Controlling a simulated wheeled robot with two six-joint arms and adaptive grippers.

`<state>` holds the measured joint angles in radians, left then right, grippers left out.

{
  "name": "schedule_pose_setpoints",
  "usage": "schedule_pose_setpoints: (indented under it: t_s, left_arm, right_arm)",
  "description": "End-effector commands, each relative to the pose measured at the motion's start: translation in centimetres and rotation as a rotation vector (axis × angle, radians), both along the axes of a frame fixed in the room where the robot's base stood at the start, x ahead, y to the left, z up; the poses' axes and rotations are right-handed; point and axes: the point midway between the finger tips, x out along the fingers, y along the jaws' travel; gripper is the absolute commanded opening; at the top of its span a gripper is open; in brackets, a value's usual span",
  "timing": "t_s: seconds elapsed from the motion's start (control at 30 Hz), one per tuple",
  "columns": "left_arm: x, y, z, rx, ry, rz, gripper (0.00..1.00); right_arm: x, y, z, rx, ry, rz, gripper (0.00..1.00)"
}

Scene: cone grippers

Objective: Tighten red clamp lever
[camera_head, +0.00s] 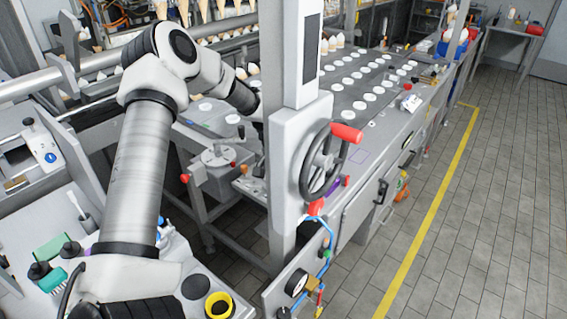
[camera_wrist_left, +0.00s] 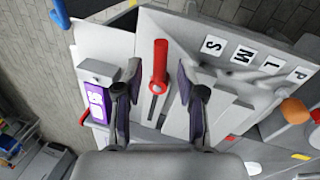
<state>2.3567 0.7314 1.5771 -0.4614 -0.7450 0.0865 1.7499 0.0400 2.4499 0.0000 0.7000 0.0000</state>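A red lever (camera_wrist_left: 159,62) stands out from a slotted grey plate in the left wrist view. My left gripper (camera_wrist_left: 158,78) is open, with one dark purple-padded finger on each side of the lever. Gaps show between the lever and both fingers, so it is not gripped. In the head view my left arm reaches in from the left and its end goes behind the grey column (camera_head: 291,130), so the gripper is hidden there. I cannot tell for sure which red part in the head view is this lever. My right gripper is in neither view.
White labels with the letters S, M, L and P (camera_wrist_left: 243,54) are beside the lever. A purple-fronted box (camera_wrist_left: 97,100) is close to the left finger. A handwheel with a red grip (camera_head: 346,132) stands right of the column. The floor aisle (camera_head: 470,210) is clear.

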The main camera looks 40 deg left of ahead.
Motion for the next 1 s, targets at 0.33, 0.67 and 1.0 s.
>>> schedule_pose_setpoints:
  t_s: [0.33,0.67,1.0]
  left_arm:
    - [0.00,0.01,0.03,0.000,0.000,-0.001,0.00]
    - [0.02,0.31,0.03,0.000,0.000,-0.134,0.00]
    - [0.03,0.30,0.04,0.000,0.000,-0.131,0.39]
  right_arm:
    - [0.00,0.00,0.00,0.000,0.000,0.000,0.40]
    - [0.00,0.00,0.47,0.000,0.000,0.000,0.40]
    - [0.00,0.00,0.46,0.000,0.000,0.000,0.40]
